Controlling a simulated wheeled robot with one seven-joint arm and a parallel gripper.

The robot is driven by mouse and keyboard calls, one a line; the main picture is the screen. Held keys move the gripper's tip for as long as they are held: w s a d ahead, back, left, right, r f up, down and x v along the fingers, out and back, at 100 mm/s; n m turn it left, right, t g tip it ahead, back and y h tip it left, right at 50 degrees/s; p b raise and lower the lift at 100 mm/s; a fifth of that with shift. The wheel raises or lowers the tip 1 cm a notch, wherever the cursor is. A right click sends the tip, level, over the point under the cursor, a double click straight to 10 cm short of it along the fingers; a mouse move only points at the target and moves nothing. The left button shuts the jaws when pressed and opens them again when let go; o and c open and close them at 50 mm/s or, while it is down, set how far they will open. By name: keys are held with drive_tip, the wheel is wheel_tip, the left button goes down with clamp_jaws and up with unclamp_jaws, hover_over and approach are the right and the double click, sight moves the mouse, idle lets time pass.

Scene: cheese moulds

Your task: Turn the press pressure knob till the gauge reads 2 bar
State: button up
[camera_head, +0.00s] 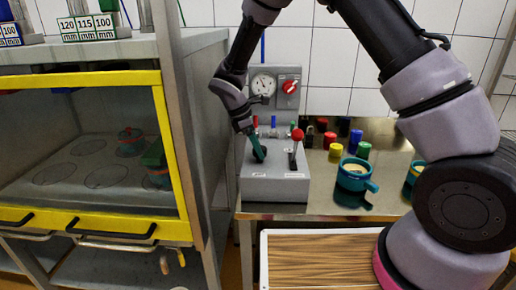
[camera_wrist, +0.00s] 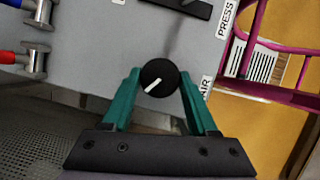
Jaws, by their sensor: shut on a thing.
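My gripper (camera_head: 259,152) points down at the top of the grey control box (camera_head: 275,187), at its left side. In the wrist view its two green fingers stand on either side of a round black knob (camera_wrist: 158,76) with a white pointer line, and are shut on it. The pointer slants toward the lower left of that view. A label reading "AIR" sits to the right of the knob. In the head view my fingers hide the knob. The round white gauge (camera_head: 263,84) is on the upright panel behind; its needle is too small to read surely.
A red switch (camera_head: 289,87) sits beside the gauge. A red-knobbed lever (camera_head: 295,141) stands on the box, right of my gripper. A teal mould (camera_head: 356,174) and several coloured cylinders stand on the metal table to the right. A yellow-framed cabinet (camera_head: 180,160) is close on the left.

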drive_tip(key=shift+m+g, duration=0.3)
drive_tip(key=shift+m, duration=0.6)
drive_tip(key=o, duration=1.4)
drive_tip(key=shift+c, duration=0.2)
wheel_tip(320, 180, up, 10)
